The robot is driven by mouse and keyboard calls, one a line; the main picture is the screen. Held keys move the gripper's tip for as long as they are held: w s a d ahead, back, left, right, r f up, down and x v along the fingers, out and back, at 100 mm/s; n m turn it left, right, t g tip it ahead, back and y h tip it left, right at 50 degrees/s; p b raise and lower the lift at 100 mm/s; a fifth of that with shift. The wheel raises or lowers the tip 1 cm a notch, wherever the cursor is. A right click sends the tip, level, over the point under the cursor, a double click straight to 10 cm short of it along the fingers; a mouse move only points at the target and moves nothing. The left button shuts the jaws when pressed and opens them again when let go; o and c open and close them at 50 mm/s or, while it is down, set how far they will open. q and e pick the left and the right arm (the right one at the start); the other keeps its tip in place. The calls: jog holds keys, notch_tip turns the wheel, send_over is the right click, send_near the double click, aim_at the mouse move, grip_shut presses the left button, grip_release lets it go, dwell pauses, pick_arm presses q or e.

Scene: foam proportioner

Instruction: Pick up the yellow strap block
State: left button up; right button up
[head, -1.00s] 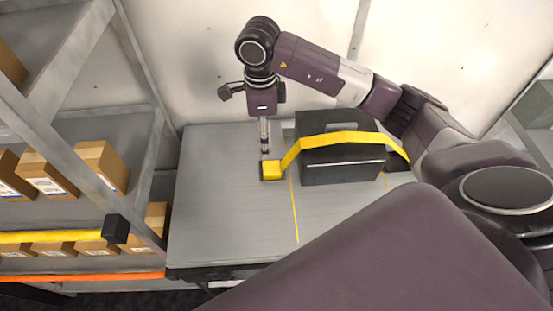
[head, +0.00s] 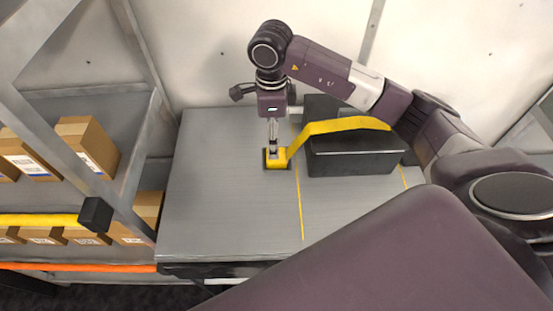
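The yellow strap block (head: 277,158) sits in a small dark recess in the grey tabletop, left of a black case. A yellow strap (head: 340,126) runs from the block up and over the case (head: 355,160). My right gripper (head: 273,151) comes in from the right and points straight down, its fingers right at the top of the block. The fingers overlap the block in this view, and I cannot tell whether they are closed on it. My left gripper is not in view.
The grey table (head: 225,210) is clear left of and in front of the block, with thin yellow lines on it. A metal shelf rack with cardboard boxes (head: 85,145) stands at the left. A pale wall (head: 200,50) is close behind the table.

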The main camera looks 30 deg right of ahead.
jog(key=f+p, duration=0.1)
jog(key=f, duration=0.1)
jog(key=f+p, duration=0.1)
jog(key=f, duration=0.1)
jog(key=d+f+p, duration=0.1)
jog(key=shift+s+f, duration=0.25)
jog(key=shift+f, duration=0.65)
jog(key=c, duration=1.3)
